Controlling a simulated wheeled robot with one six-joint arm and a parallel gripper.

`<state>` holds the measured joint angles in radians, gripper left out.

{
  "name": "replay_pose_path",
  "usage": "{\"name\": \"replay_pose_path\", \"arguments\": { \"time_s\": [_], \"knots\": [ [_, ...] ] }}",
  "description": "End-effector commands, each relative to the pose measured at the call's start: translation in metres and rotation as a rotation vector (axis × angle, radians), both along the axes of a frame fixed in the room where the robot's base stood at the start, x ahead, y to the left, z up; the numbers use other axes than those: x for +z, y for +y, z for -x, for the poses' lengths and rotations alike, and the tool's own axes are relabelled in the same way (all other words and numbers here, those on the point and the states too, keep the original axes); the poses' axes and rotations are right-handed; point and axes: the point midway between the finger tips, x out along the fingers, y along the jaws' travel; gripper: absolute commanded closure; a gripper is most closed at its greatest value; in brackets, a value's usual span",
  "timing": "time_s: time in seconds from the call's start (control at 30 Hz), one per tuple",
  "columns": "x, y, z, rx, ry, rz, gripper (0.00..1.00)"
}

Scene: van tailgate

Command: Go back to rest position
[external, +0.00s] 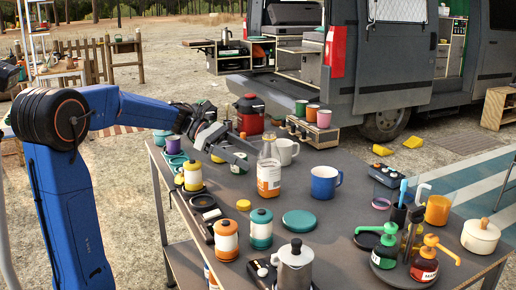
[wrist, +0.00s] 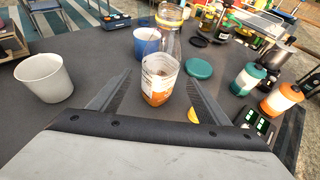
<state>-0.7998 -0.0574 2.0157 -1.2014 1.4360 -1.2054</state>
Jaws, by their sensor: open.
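My gripper (external: 250,156) is open above the dark table (external: 335,230), reaching in from the left. A clear glass bottle with an orange and white label (external: 269,178) stands upright just by its fingertips. In the wrist view my gripper's two fingers (wrist: 158,80) are spread, with the bottle (wrist: 159,85) between their lines and a gap on each side. Nothing is held. How far the fingertips reach along the bottle's sides is hard to tell.
A blue mug (external: 324,182) and a white cup (external: 286,152) stand close to the bottle. A teal lid (external: 299,221), several jars and a moka pot (external: 294,265) crowd the near side. The grey van (external: 392,60) is behind the table.

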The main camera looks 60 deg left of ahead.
Motion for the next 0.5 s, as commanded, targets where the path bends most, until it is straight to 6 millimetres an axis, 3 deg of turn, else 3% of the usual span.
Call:
{"name": "replay_pose_path", "arguments": {
  "time_s": [0.5],
  "knots": [
    [0.0035, 0.0033, 0.006, -0.002, -0.001, -0.002, 0.3]
  ]
}}
